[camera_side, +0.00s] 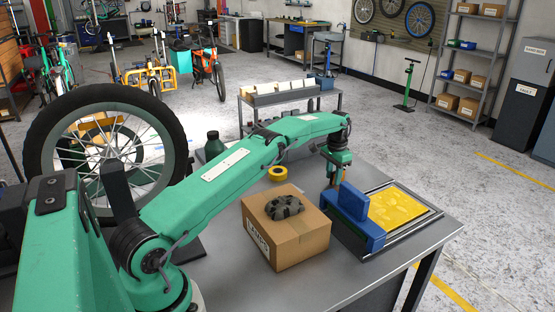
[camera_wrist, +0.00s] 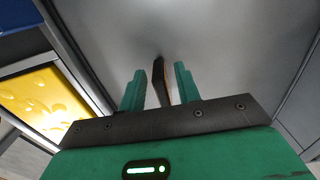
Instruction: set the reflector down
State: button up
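In the wrist view, a thin dark piece with an orange face, seen nearly edge-on and apparently the reflector (camera_wrist: 161,82), stands between the two green fingers of my gripper (camera_wrist: 160,88). A gap shows on its left, and a narrower one on its right, so the fingers look open around it. Its far end is at or close to the grey tabletop (camera_wrist: 230,50). In the side view, my gripper (camera_side: 335,180) points down at the table, just behind a blue block-shaped fixture (camera_side: 354,202). The fixture hides the fingertips, and I cannot make out the reflector there.
A yellow panel in a metal-edged tray (camera_side: 400,208) lies right of the fixture. A cardboard box (camera_side: 300,240) with a dark knobbly part on top (camera_side: 285,207) stands nearer the camera.

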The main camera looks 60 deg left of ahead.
aim_at(334, 172)
jog(key=shift+r, duration=3.9)
